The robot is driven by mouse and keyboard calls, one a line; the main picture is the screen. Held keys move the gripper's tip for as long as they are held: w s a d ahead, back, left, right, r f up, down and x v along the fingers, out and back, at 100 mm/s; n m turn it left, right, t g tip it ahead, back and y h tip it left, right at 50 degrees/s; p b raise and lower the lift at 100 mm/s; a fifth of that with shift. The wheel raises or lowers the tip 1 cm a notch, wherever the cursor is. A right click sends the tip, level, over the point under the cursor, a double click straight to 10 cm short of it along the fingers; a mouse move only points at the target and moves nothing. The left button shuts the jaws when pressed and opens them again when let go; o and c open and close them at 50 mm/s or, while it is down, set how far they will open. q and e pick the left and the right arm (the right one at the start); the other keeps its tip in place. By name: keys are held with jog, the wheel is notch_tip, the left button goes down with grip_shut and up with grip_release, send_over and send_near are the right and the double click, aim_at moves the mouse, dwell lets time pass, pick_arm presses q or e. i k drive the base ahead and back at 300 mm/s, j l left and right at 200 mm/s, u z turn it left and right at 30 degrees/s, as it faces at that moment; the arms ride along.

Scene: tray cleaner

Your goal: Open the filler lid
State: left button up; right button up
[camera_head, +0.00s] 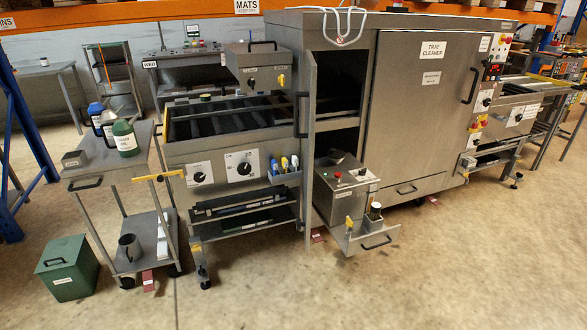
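The compartment's narrow door (308,150) is swung open toward me. Neither of my grippers is in view.
A steel trolley (85,172) at left holds several bottles, including a green one (124,138), and a mug (130,247) below. A green box (67,267) stands on the floor. Floor in front of the pulled-out shelf is clear.

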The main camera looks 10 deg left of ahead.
aim_at(336, 154)
jog(key=i+l, duration=0.75)
jog(key=i, duration=0.05)
